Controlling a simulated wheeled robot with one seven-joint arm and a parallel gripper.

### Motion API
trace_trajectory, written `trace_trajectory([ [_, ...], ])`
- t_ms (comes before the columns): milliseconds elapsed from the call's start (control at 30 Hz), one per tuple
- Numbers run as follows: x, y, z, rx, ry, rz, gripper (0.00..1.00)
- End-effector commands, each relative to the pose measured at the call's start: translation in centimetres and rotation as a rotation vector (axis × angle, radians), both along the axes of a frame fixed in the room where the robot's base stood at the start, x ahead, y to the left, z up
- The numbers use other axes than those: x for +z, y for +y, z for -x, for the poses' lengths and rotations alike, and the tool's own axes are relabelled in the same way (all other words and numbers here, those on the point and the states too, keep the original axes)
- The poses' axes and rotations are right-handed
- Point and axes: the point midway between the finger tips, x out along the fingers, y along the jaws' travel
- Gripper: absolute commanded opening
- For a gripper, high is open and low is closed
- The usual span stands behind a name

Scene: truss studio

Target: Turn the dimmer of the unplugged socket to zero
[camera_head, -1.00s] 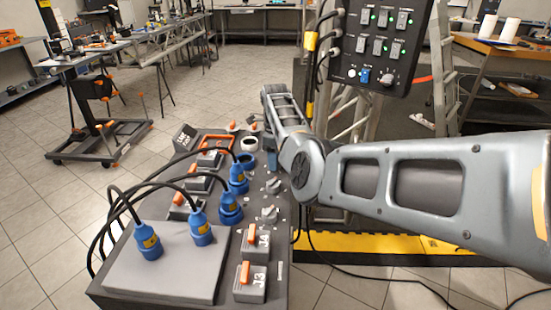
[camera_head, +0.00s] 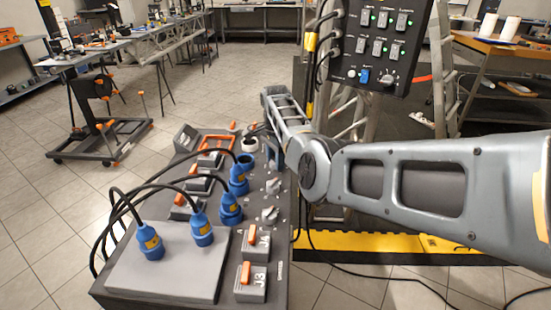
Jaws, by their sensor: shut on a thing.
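The sloped grey console (camera_head: 281,290) carries a row of blue sockets. The far blue socket (camera_head: 245,161) shows an open dark top with no plug in it. Blue plugs with black cables sit in two nearer sockets, at the middle (camera_head: 238,182) and below it (camera_head: 231,210). Grey dimmer knobs stand right of the sockets, one at the middle (camera_head: 273,186) and one lower (camera_head: 270,215). My gripper (camera_head: 273,163) is small and partly hidden by my arm, right beside the open socket. It is shut on what seems to be that socket's dimmer, which it hides.
Two more blue plugs (camera_head: 151,245) stand on the grey block at the near left. Orange-handled switches (camera_head: 250,280) line the near edge. A tape roll (camera_head: 249,146) lies at the far end. A black switch panel (camera_head: 383,45) stands behind my arm.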

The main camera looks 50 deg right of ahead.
Motion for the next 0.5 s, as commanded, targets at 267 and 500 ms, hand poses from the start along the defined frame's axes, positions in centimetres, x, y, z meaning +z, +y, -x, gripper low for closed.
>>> trace_trajectory([
  [267, 0.03, 0.00, 0.02, 0.261, 0.000, 0.000, 0.11],
  [500, 0.05, -0.06, 0.03, 0.488, 0.000, 0.000, 0.11],
])
